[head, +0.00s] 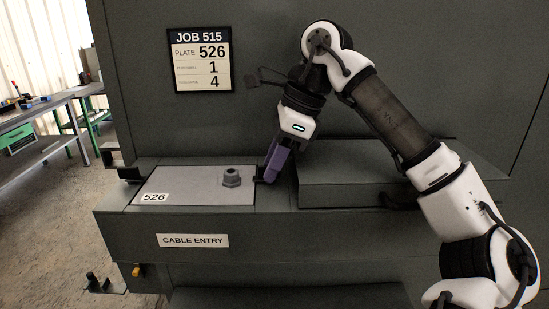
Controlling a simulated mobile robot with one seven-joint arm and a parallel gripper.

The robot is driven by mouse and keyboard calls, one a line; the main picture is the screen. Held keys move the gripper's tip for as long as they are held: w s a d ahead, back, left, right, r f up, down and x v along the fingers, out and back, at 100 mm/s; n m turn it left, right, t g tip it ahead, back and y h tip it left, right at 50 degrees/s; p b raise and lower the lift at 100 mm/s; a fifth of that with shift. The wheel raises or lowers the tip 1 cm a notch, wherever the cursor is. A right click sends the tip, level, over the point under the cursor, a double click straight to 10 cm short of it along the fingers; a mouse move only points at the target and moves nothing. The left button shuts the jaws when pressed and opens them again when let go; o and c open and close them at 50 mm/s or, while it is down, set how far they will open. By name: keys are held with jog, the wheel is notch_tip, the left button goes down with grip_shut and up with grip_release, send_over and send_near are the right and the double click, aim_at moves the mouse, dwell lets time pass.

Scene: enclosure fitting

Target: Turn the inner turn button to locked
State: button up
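A raised dark box (365,175) stands right of my gripper. A job sign (201,60) hangs on the dark wall behind. A CABLE ENTRY label (193,240) is on the ledge front. A workbench (35,125) stands far left. The space above the plate is clear.

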jog(key=shift+r, duration=0.1)
jog(key=v, duration=1.3)
jog(key=shift+d+r, duration=0.2)
jog(key=shift+r, duration=0.05)
